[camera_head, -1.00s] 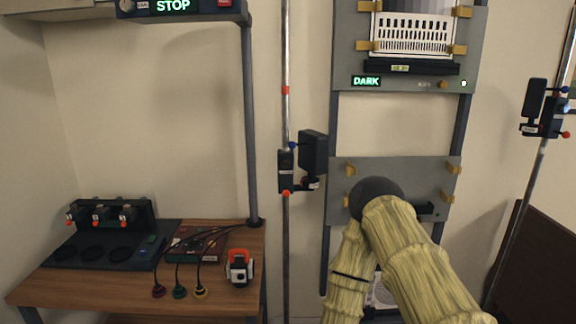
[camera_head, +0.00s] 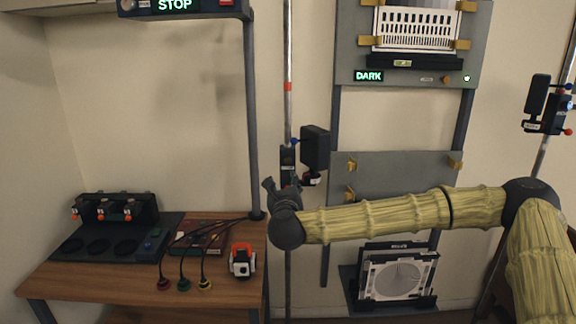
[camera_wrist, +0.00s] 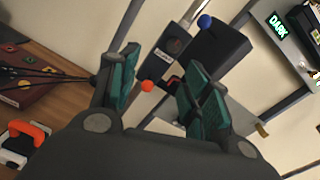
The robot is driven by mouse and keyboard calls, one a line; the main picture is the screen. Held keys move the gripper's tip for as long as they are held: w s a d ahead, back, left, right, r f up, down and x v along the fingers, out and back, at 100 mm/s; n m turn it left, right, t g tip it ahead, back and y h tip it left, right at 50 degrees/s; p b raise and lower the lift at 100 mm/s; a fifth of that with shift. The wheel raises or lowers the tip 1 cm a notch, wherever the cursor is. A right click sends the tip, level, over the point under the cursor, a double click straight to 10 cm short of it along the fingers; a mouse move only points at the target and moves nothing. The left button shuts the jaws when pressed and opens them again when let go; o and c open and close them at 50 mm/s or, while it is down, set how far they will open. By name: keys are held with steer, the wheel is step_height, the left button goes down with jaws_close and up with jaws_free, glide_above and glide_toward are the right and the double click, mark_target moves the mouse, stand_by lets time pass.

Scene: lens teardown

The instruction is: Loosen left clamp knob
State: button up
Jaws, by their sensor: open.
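The left pole (camera_head: 288,88) carries a dark clamp (camera_head: 288,157) with a black box-shaped head (camera_head: 315,148) on its right. A blue ball knob (camera_wrist: 205,21) is at the clamp's top and an orange ball knob (camera_wrist: 147,86) is lower, both clear in the wrist view. My gripper (camera_head: 282,183) is at the pole, just below the clamp. In the wrist view my gripper (camera_wrist: 163,62) is open, its teal pads apart with the clamp beyond and between them. The orange knob shows near the left pad, seemingly untouched. The gripper hides the clamp's lower part in the head view.
A wooden table (camera_head: 60,283) at left holds a black lamp-like unit (camera_head: 118,210), cables and a white-orange device (camera_head: 242,262). A grey rack with panels (camera_head: 400,170) stands at right. Another pole clamp (camera_head: 545,112) is at far right.

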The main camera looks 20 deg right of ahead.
mark_target(288, 161)
steer(key=shift+m+h, duration=0.3)
steer(key=shift+m, duration=0.2)
steer(key=p+x, duration=0.1)
steer(key=x, duration=0.2)
steer(key=d+r+p+x, duration=0.1)
steer(key=x, duration=0.3)
steer(key=r+p+x, duration=0.1)
steer(key=x, duration=0.3)
steer(key=shift+d+p, duration=0.25)
steer(key=shift+p, duration=0.05)
steer(key=shift+f, duration=0.1)
steer(key=c, duration=1)
